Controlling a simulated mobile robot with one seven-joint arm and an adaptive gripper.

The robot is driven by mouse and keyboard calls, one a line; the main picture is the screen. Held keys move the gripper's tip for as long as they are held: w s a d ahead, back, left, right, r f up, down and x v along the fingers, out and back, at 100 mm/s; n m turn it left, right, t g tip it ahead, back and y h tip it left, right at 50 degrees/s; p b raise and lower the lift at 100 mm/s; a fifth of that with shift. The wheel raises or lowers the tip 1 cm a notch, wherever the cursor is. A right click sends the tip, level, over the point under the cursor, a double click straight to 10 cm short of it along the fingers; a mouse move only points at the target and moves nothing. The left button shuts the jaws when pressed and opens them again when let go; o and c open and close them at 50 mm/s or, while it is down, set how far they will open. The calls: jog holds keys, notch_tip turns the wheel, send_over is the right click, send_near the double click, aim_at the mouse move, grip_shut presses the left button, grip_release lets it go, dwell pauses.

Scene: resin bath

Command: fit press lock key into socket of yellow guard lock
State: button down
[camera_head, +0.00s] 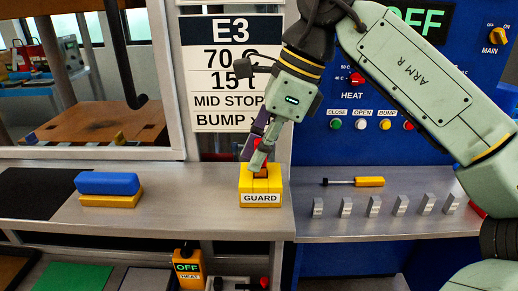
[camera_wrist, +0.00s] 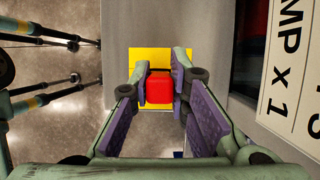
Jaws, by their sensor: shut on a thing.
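The yellow guard lock (camera_head: 260,187), labelled GUARD, stands near the front edge of the grey bench. Its yellow top also shows in the wrist view (camera_wrist: 150,57). The red press lock key (camera_wrist: 159,88) is between the fingertips of my gripper (camera_wrist: 160,88), which is shut on it. In the head view my gripper (camera_head: 260,155) points down right above the lock, and only a bit of red shows behind its fingers. A dark spot shows at the lock's top under the fingers. I cannot tell whether the key's lower end is inside the socket.
A blue block on a yellow base (camera_head: 107,188) lies to the left on the bench. A yellow-handled screwdriver (camera_head: 368,182) and several grey clips (camera_head: 346,206) lie to the right. The sign panel (camera_head: 232,75) rises behind the lock. A yellow pendant (camera_head: 188,268) hangs below the edge.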

jog(key=shift+f, duration=0.35)
jog(key=c, duration=1.4)
grip_release()
jog(key=shift+c, duration=0.2)
jog(key=shift+r, duration=0.1)
jog(key=v, duration=1.2)
